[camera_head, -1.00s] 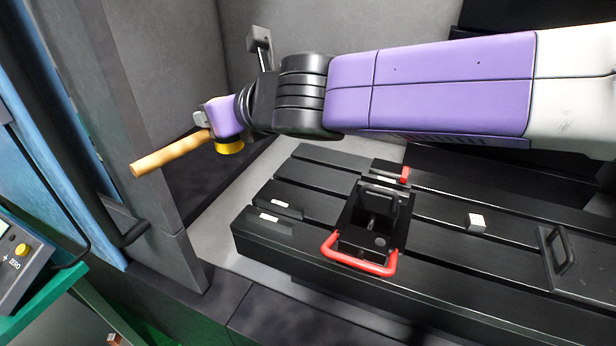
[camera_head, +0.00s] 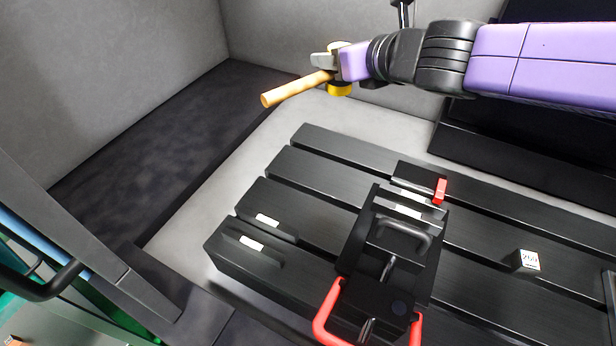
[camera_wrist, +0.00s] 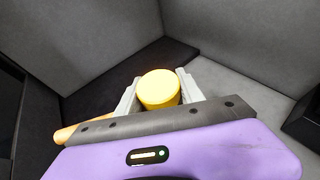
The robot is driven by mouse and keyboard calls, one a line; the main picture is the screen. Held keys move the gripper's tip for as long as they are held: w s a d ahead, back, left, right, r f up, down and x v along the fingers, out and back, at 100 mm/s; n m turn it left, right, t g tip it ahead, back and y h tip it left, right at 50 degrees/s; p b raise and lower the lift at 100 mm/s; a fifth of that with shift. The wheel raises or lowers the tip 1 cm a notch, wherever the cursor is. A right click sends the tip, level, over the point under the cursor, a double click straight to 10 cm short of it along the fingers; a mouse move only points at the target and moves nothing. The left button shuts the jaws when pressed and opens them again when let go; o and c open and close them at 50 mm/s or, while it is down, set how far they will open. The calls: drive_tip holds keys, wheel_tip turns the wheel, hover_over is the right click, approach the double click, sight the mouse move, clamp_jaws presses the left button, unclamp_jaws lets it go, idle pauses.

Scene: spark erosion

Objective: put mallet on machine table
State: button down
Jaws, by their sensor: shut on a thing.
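The mallet has a wooden handle (camera_head: 297,88) and a yellow head (camera_head: 339,90). My gripper (camera_head: 326,60) is shut on the mallet and holds it in the air beyond the far left corner of the machine table. In the wrist view the yellow head (camera_wrist: 158,89) sits between the two grey fingers (camera_wrist: 158,85), and part of the handle (camera_wrist: 66,134) sticks out at the left. The machine table (camera_head: 330,150) is a black slotted slab in the lower right of the head view. The mallet does not touch it.
A black vise with a red handle (camera_head: 325,318) stands on the table's middle. Low black blocks with white labels (camera_head: 252,243) lie at its left front. A small white-topped block (camera_head: 529,260) stands to the right. The far left slats are bare. Grey walls enclose the back.

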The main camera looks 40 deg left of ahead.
drive_tip(key=shift+w+d+r, duration=0.15)
drive_tip(key=shift+d, duration=0.15)
drive_tip(key=shift+d, duration=0.1)
hover_over(331, 161)
wheel_tip(331, 161, down, 20)
drive_tip(key=shift+f+p, duration=0.1)
drive_tip(key=shift+p, duration=0.3)
drive_tip(key=shift+f, duration=0.2)
drive_tip(key=c, duration=0.7)
unclamp_jaws()
drive_tip(key=shift+c, duration=0.2)
